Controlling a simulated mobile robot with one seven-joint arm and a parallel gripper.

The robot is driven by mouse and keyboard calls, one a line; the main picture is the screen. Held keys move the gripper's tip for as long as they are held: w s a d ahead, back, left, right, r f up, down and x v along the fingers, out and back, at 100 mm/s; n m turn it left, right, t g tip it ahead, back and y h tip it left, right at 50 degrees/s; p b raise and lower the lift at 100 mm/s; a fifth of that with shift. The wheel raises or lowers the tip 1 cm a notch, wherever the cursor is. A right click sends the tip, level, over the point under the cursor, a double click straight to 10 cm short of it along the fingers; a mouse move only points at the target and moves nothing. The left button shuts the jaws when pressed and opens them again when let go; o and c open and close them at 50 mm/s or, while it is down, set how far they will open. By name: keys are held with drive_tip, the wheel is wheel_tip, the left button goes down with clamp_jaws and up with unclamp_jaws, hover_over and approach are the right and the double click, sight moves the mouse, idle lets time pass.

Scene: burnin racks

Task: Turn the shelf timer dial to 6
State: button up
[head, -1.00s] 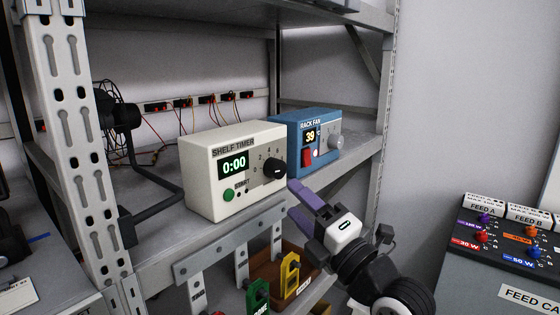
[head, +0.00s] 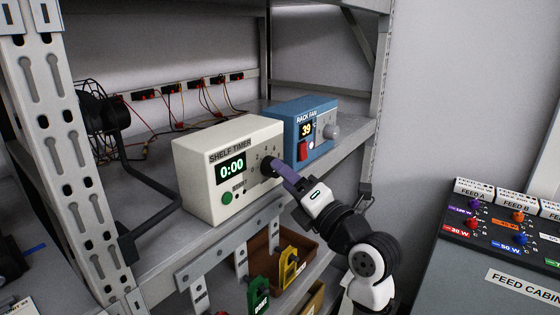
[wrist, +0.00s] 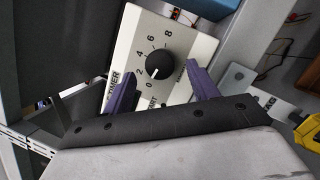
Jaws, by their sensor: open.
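The shelf timer (head: 228,170) is a cream box on the rack shelf, its display reading 0:00, with a green start button (head: 227,198). Its round black dial (wrist: 159,64) shows in the wrist view, with its white pointer line toward 0 on a scale marked 0, 2, 4, 6, 8. In the head view the dial is partly hidden by my gripper (head: 280,172), whose purple fingers reach the timer's front. My gripper is open in the wrist view (wrist: 162,88), one finger to each side of the dial and a little short of it, with gaps on both sides.
The blue rack fan box (head: 303,128) stands just right of the timer, with a red switch and grey knob. Below the shelf edge hang green (head: 259,293) and yellow (head: 289,266) lock tags near a brown bin. A feed cabinet (head: 500,250) stands at right.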

drive_tip(key=shift+p+x, duration=0.4)
drive_tip(key=shift+x, duration=1.05)
drive_tip(key=shift+c, duration=0.3)
drive_tip(key=c, duration=0.9)
